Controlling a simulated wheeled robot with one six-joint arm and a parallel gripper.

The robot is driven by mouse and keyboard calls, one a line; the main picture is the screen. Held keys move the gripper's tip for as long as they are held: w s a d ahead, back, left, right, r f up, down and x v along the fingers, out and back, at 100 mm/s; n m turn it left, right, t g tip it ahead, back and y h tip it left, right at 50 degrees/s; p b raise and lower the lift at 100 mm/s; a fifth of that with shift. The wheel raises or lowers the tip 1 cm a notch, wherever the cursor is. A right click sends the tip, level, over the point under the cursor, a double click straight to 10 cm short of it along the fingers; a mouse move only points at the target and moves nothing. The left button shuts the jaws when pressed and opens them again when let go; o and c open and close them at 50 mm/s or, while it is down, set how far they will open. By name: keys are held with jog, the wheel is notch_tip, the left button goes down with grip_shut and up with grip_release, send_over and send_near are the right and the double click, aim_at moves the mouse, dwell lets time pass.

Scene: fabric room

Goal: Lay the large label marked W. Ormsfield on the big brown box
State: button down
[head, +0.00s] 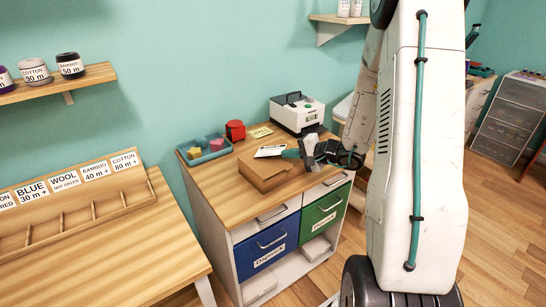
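The big brown box (262,177) sits on the wooden top of the cabinet, near its middle. A white label (269,151) with dark print too small to read shows over the box's back part. I cannot tell whether it lies flat on the box or is held just above it. My gripper (291,154), with teal fingers, reaches in from the right, its tips at the label's right edge. Whether the fingers are closed on the label is too small to tell.
A blue tray (190,158) with small items, a red object (235,130), a yellow note (261,132) and a white printer-like machine (297,115) stand behind the box. Below are blue (266,249) and green (322,216) drawers. My arm hides much of the right.

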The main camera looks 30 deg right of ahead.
jog(key=c, duration=1.9)
grip_release()
jog(key=shift+s, duration=0.1)
jog(key=v, duration=0.8)
jog(key=r, duration=0.2)
jog(key=s+r, duration=0.1)
jog(key=r, duration=0.1)
jog(key=s+d+r, duration=0.1)
jog(key=r, duration=0.2)
jog(key=shift+s, duration=0.2)
